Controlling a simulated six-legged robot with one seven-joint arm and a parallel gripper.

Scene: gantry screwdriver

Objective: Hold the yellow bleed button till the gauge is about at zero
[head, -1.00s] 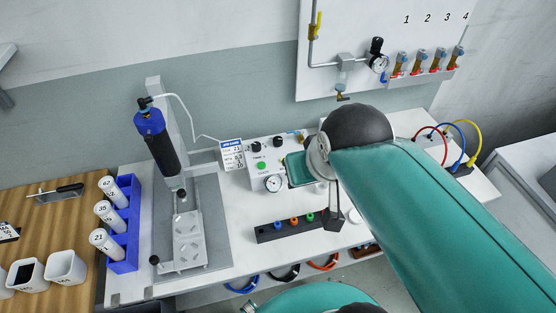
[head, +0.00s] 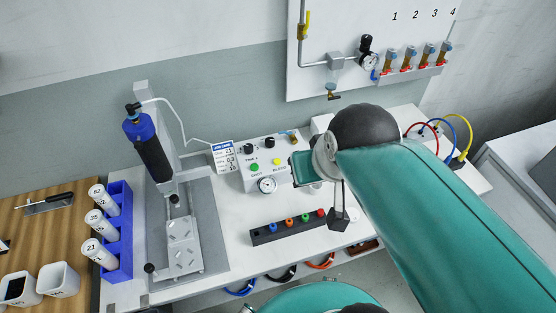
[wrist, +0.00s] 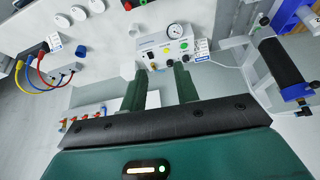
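The grey control box (head: 252,178) stands on the white bench, with the yellow bleed button (head: 277,161) on its sloped face right of a green button. The round gauge (head: 267,185) is on its front; its reading is too small to tell. The wrist view also shows the yellow button (wrist: 165,50) and gauge (wrist: 174,30). My gripper (head: 300,170) is at the right end of the box, partly covering it. In the wrist view my gripper (wrist: 160,75) has its two fingers apart with nothing between them, pointing toward the box, apparently not touching the button.
A dark rack with coloured pieces (head: 289,227) lies in front of the box. A screwdriver on a gantry stand (head: 150,145) is to the left, beside a blue tube rack (head: 122,235). Wall valves (head: 408,58) are above.

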